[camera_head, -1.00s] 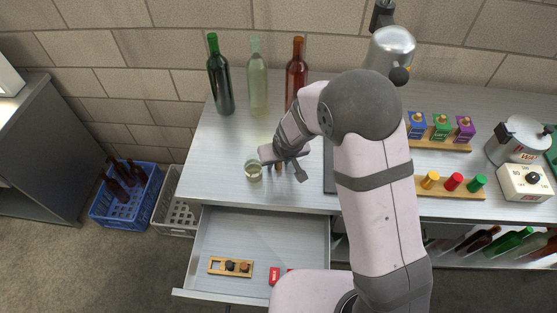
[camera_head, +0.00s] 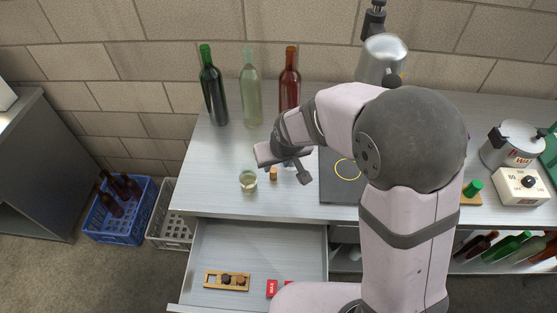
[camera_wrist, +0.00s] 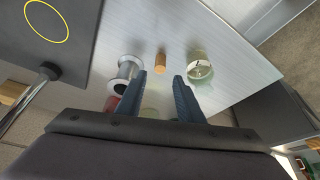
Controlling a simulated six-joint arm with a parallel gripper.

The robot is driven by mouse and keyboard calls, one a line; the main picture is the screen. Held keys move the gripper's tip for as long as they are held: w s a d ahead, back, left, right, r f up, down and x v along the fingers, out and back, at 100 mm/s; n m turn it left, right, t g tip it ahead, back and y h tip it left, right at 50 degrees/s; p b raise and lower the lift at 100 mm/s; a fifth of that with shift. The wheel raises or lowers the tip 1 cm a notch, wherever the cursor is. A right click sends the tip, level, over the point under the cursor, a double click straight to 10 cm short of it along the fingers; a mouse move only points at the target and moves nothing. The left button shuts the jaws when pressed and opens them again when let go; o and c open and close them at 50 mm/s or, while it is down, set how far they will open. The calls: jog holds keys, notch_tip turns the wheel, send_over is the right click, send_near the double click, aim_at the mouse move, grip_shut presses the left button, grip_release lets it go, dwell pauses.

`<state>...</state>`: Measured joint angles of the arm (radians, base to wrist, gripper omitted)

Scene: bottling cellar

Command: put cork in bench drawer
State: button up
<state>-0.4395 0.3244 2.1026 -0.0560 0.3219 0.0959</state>
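The cork (camera_head: 273,173) is a small tan cylinder standing on the bench top, just right of a small glass (camera_head: 248,180). In the wrist view the cork (camera_wrist: 161,62) lies ahead of the gap between my fingers, apart from them. My gripper (camera_wrist: 159,78) is open, with its two dark fingers spread and nothing between them. In the head view the wrist hides most of the fingers, above and behind the cork. The bench drawer (camera_head: 212,250) is pulled open below the bench front. It holds a wooden tray (camera_head: 211,280) with dark and brown stoppers and a red item (camera_head: 272,289).
The glass (camera_wrist: 200,67) stands close beside the cork, and a metal spool-like thing (camera_wrist: 126,72) is near the other finger. A dark mat (camera_head: 337,185) lies right. Green, clear and red bottles (camera_head: 290,82) stand behind. A blue crate (camera_head: 118,218) is on the floor.

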jog(key=shift+v, duration=1.8)
jog(key=s+d+f+m+g+h, duration=0.1)
jog(key=s+d+m+g, duration=0.1)
jog(key=s+d, duration=0.6)
jog(key=s+d+f+m+g, duration=0.1)
jog(key=s+d+m+g, duration=0.1)
jog(key=s+d, duration=0.7)
jog(key=shift+s+d+f+h, duration=0.2)
jog(key=shift+d+f+h, duration=0.2)
jog(key=shift+d, duration=0.15)
jog(key=shift+o, duration=0.7)
jog(key=shift+s, duration=0.15)
jog(key=shift+a, duration=0.1)
